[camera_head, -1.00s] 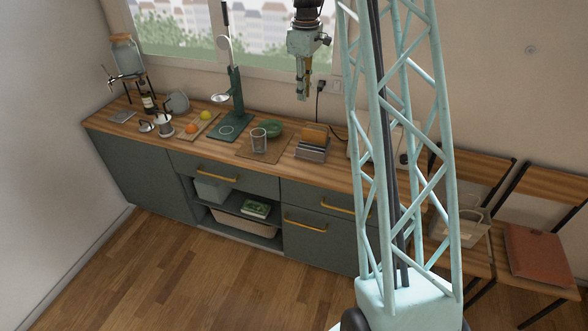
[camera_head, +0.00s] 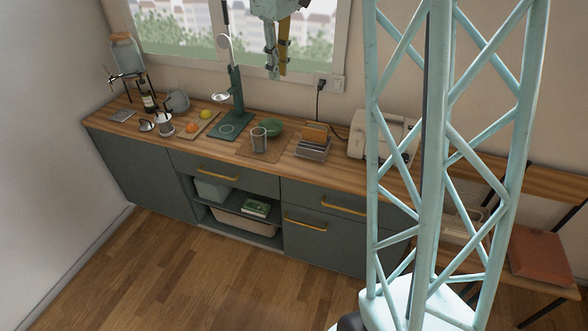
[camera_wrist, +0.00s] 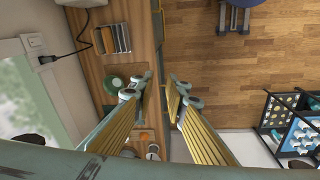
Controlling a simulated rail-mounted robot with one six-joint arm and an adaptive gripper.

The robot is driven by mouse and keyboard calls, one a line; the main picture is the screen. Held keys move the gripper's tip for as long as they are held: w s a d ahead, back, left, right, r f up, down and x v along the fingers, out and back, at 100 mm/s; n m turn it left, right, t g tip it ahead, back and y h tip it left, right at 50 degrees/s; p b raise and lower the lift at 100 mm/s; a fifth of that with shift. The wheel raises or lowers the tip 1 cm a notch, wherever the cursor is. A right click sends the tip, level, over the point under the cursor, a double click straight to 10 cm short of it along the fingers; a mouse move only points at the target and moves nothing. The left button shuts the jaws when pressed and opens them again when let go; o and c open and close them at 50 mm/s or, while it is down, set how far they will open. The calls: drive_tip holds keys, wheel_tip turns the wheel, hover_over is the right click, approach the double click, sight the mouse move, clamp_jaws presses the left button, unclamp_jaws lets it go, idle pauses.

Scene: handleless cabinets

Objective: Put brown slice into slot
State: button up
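A brown slice (camera_head: 315,131) stands upright in a grey rack (camera_head: 312,151) on the wooden counter. In the wrist view the rack's slices (camera_wrist: 108,40) show as brown and dark edges, and I cannot tell them apart well. A white appliance (camera_head: 356,146), perhaps a toaster, stands right of the rack, partly behind my column. Its slots cannot be made out. My gripper (camera_head: 278,74) hangs high above the counter, in front of the window, clear of the rack. In the wrist view my gripper (camera_wrist: 160,80) has its yellow fingers apart, with nothing between them.
A green bowl (camera_head: 271,128) and a glass (camera_head: 259,140) stand left of the rack. A cable (camera_head: 319,100) hangs from the wall socket. The air around my gripper is free.

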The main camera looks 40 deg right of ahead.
drive_tip(key=s+a+r+m+t, duration=0.1)
drive_tip(key=s+a+r, duration=0.4)
drive_tip(key=s+a, duration=0.35)
drive_tip(key=s+a+r+m, duration=0.1)
drive_tip(key=s+a+r, duration=0.3)
drive_tip(key=s+a, duration=0.4)
drive_tip(key=s+a+f, duration=0.1)
drive_tip(key=s+a, duration=0.1)
drive_tip(key=s, duration=0.6)
drive_tip(key=s+a+f+m+t, duration=0.1)
drive_tip(key=s+a, duration=0.2)
drive_tip(key=s, duration=0.6)
drive_tip(key=s+a+f+m, duration=0.1)
drive_tip(key=s+a, duration=0.2)
drive_tip(key=s, duration=0.5)
drive_tip(key=shift+s+f, duration=0.3)
drive_tip(key=shift+s, duration=0.05)
drive_tip(key=shift+w, duration=0.1)
drive_tip(key=shift+t, duration=0.3)
wheel_tip(320, 180, down, 4)
drive_tip(key=b, duration=0.4)
drive_tip(key=shift+f+b, duration=0.25)
drive_tip(key=shift+b, duration=0.1)
